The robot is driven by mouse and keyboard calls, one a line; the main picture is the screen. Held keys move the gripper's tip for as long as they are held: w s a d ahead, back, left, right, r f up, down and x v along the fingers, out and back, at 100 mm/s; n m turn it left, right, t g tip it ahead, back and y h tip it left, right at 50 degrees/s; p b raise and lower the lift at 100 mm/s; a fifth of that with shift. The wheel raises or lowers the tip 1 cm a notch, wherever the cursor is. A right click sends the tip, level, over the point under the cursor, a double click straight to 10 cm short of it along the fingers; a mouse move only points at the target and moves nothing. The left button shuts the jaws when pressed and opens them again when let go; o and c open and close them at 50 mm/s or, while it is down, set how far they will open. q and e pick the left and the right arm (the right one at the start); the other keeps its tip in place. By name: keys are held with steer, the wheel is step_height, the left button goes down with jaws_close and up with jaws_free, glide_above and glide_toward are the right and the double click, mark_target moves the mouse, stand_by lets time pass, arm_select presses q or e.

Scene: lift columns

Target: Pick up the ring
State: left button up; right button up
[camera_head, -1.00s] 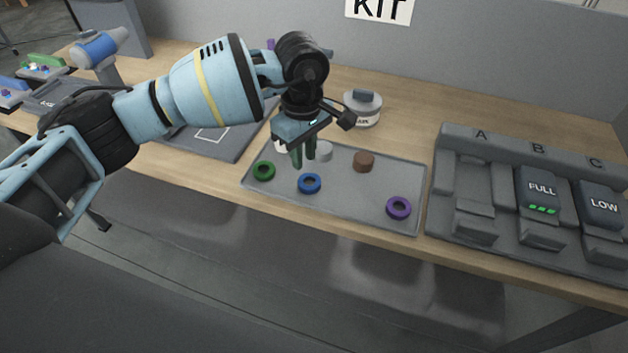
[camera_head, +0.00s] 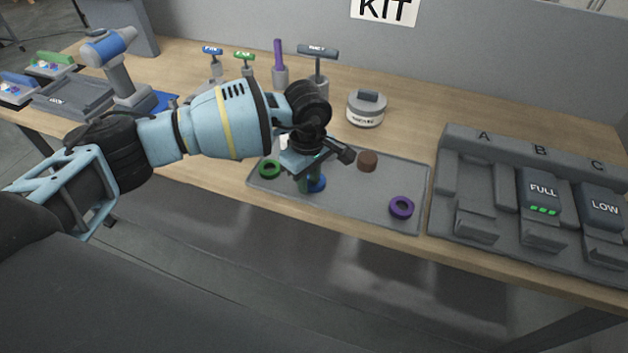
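My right gripper is not in view.
The tray (camera_head: 354,203) also holds a brown round piece (camera_head: 367,160). A lidded jar (camera_head: 366,108) stands behind it. Several upright tools stand at the back left. A grey dock (camera_head: 478,185) with bays A, B and C is on the right.

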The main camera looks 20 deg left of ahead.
arm_select(q)
jaws_close()
steer(key=shift+r, duration=0.1)
steer(key=shift+r, duration=0.45)
steer(key=shift+s+r, duration=0.25)
steer(key=shift+r, duration=0.4)
steer(key=shift+s+r, duration=0.25)
steer(key=shift+r, duration=0.35)
steer(key=s+r, duration=0.1)
steer(key=s, duration=1.4)
steer(key=shift+r, duration=0.2)
steer(key=shift+r, duration=0.1)
steer(key=shift+r, duration=0.4)
